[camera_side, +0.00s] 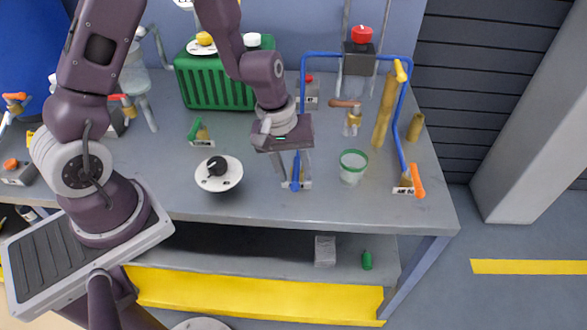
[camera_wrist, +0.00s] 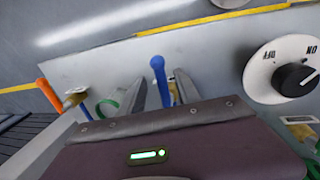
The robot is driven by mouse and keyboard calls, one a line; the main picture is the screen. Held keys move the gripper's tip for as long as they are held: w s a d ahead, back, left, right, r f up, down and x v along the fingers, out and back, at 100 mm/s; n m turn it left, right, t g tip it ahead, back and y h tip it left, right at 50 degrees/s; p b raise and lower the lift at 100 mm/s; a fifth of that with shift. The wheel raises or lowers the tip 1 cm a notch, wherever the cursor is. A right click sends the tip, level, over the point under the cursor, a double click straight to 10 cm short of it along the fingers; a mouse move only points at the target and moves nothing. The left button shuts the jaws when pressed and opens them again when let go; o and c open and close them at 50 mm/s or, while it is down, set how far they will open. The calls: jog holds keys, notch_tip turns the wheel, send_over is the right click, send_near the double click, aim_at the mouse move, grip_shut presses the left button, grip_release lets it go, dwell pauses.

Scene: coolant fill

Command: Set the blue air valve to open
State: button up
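The blue air valve (camera_side: 295,184) stands near the front edge of the workbench, under my gripper. Its blue lever (camera_wrist: 159,72) shows in the wrist view, with its rounded end pointing toward the bench's front edge. My gripper (camera_side: 291,168) points down over the valve. In the wrist view my gripper (camera_wrist: 161,88) has its two fingers apart, one on each side of the lever, with a gap visible on both sides. The valve's body is hidden behind the gripper in the wrist view, and its label is not readable.
A round dial (camera_side: 218,173) with a black knob, also in the wrist view (camera_wrist: 285,72), sits left of the valve. A green-rimmed cup (camera_side: 352,166) and an orange-handled valve (camera_side: 415,181) stand right. A green-handled valve (camera_side: 200,133) and green tank (camera_side: 215,82) are behind.

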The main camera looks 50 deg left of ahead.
jog(key=shift+r, duration=0.1)
notch_tip(320, 180, up, 7)
jog(key=s+a, duration=0.1)
dwell(0.4)
jog(key=s+r+m+t, duration=0.2)
jog(key=s+r+m, duration=0.4)
jog(key=r, duration=0.6)
jog(key=s+a+r+m+t, duration=0.1)
jog(key=s+r, duration=0.1)
jog(key=s, duration=0.4)
jog(key=s+a+r+m+t+y, duration=0.1)
jog(key=s+r+m, duration=0.1)
jog(key=s, duration=0.3)
jog(key=shift+s+r+y, duration=0.25)
jog(key=shift+s+y, duration=0.05)
jog(key=shift+s, duration=0.05)
